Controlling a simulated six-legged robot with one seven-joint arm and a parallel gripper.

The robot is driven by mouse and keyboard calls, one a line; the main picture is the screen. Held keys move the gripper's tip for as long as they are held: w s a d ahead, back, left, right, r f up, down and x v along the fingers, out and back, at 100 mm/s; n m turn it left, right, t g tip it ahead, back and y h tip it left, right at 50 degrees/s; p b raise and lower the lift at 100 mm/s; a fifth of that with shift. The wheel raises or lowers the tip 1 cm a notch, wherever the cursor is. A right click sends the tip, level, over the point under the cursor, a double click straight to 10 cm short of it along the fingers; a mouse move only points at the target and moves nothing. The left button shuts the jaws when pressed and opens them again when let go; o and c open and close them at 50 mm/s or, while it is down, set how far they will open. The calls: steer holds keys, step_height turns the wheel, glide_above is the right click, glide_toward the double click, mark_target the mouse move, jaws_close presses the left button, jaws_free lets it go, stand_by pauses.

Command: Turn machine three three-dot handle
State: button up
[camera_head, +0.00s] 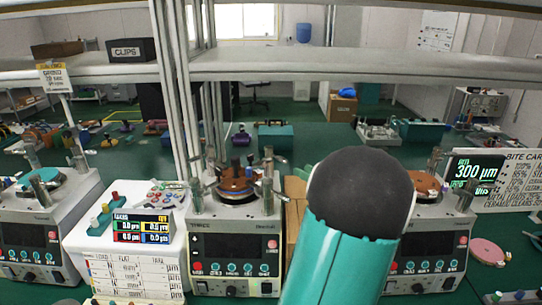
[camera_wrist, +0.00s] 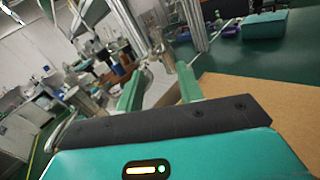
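No handle dots are readable. My gripper (camera_wrist: 159,70) shows in the wrist view with two green fingers apart and nothing visibly held. Metal posts of a machine (camera_wrist: 168,62) lie beyond the fingers; I cannot tell which machine.
The middle machine (camera_head: 236,248) stands left of my arm, with a brown cardboard box (camera_head: 294,212) beside it. Another machine (camera_head: 38,235) is at far left. A white drawer unit (camera_head: 125,262) stands between. Shelf posts (camera_head: 175,90) rise behind; a 300 µm display (camera_head: 474,171) is at right.

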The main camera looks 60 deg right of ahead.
mark_target(278, 158)
steer(key=x, duration=1.2)
steer(key=shift+w+d, duration=0.15)
steer(key=shift+w, duration=0.15)
jaws_close()
